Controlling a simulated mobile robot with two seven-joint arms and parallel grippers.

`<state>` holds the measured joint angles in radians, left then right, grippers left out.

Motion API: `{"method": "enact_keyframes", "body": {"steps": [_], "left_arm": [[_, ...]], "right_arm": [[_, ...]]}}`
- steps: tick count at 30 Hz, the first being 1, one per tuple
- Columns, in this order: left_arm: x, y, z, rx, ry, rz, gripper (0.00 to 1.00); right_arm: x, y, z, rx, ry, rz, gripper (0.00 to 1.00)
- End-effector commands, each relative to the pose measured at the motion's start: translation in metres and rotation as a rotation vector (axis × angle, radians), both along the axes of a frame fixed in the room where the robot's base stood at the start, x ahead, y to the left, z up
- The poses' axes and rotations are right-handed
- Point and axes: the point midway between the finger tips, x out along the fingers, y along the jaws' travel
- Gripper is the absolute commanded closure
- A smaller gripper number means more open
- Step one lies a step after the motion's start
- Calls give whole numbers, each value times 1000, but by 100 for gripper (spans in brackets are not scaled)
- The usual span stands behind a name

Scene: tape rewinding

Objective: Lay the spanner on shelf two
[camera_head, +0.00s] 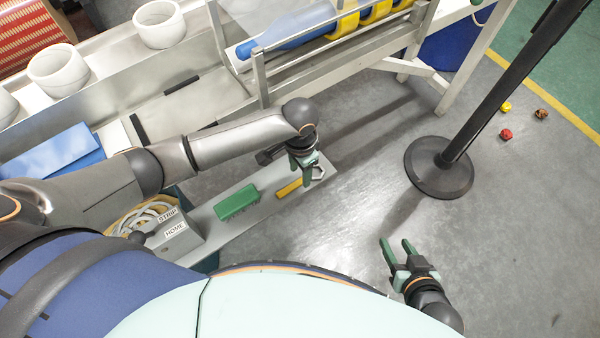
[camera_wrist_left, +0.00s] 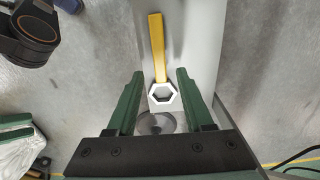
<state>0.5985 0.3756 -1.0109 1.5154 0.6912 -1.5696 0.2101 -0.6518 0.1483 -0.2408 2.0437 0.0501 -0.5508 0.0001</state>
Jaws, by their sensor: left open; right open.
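The spanner has a yellow handle (camera_head: 289,188) and a pale hexagonal ring end. It lies on a long grey surface (camera_head: 325,170), with its ring near that surface's right end. In the left wrist view the spanner (camera_wrist_left: 157,48) shows its ring between and just below the fingertips. My left gripper (camera_head: 303,172) is open above the ring end, with its green fingers on either side of it in the wrist view; the height gap is hard to tell. I see no label naming shelf two.
A green block (camera_head: 237,202) lies on the same grey surface, left of the spanner. A box labelled STRIP and HOME (camera_head: 172,232) is further left. A black post on a round base (camera_head: 438,170) stands to the right. A metal frame bench (camera_head: 350,55) is behind.

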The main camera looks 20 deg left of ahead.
Motion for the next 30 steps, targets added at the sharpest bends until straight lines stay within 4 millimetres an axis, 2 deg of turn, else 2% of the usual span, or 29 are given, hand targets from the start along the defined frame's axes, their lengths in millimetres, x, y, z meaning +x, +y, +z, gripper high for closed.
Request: {"method": "enact_keyframes", "body": {"steps": [1, 3, 9, 12, 18, 27, 30], "left_arm": [[1, 0, 17, -2, -4, 0, 48], [1, 0, 33, -2, -3, 0, 48], [0, 0, 71, -1, -2, 0, 48], [0, 0, 84, -1, 0, 0, 48], [0, 0, 93, 0, 1, 2, 48], [0, -1, 93, -3, 1, 2, 48], [-4, -8, 91, -37, -7, 5, 48]], "right_arm": [[0, 1, 7, 2, 0, 1, 50], [0, 2, 11, 3, 1, 2, 50], [2, 5, 20, 9, -2, 3, 50], [3, 6, 21, 11, -1, 1, 50], [6, 7, 22, 13, -5, 1, 50], [7, 7, 24, 14, -10, 3, 50], [7, 7, 29, 14, -11, 3, 50]]}}
